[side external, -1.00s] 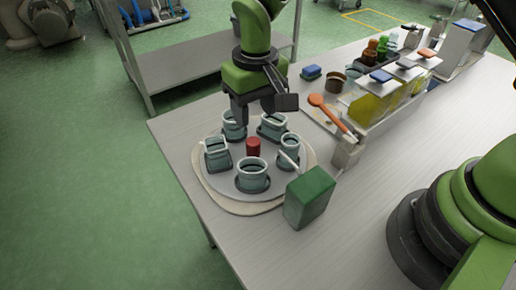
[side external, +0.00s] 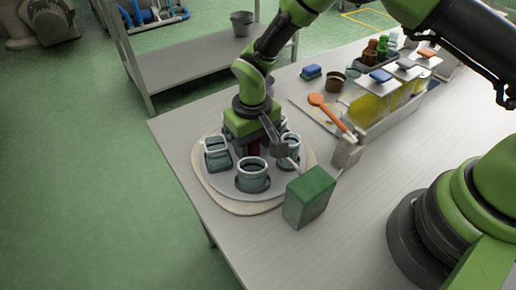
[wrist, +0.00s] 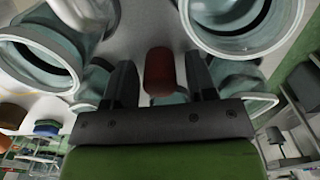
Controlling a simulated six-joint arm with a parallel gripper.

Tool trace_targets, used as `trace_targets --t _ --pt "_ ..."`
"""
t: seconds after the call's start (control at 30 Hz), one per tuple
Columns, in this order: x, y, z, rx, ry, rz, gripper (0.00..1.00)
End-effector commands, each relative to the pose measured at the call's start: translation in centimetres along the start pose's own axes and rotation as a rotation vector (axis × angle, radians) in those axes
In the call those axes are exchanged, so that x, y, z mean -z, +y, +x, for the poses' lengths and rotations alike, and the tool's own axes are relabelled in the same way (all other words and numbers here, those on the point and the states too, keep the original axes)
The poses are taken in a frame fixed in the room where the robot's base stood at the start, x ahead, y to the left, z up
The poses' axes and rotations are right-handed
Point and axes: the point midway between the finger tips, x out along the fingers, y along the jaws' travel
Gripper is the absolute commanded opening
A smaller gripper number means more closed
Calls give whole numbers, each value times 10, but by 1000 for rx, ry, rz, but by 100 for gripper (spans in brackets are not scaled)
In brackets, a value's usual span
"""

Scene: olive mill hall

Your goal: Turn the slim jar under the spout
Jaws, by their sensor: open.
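I cannot tell surely which is the slim one. My gripper (side external: 254,147) is down over the turntable's middle, hiding the back jars. In the wrist view, the red centre knob (wrist: 160,72) stands between my open fingers, with a gap on each side.
A green box (side external: 310,196) stands right of the turntable. Behind it are a metal block (side external: 347,152), an orange spoon (side external: 325,108) and yellow oil containers (side external: 372,107). A blue sponge (side external: 311,72) lies farther back.

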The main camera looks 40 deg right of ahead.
Motion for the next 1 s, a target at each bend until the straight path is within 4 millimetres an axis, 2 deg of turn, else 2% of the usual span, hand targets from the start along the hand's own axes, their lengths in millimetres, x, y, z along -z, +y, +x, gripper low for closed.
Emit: trace_targets --t 0.17,0.3,0.33,0.53,0.8,1.0 --pt "0 0 0 0 0 0 51" --pt "0 0 0 0 0 0 19" --pt "0 0 0 0 0 0 14" --pt "0 0 0 0 0 57 15" --pt "0 0 0 0 0 490 15" --pt "0 0 0 0 0 631 15"
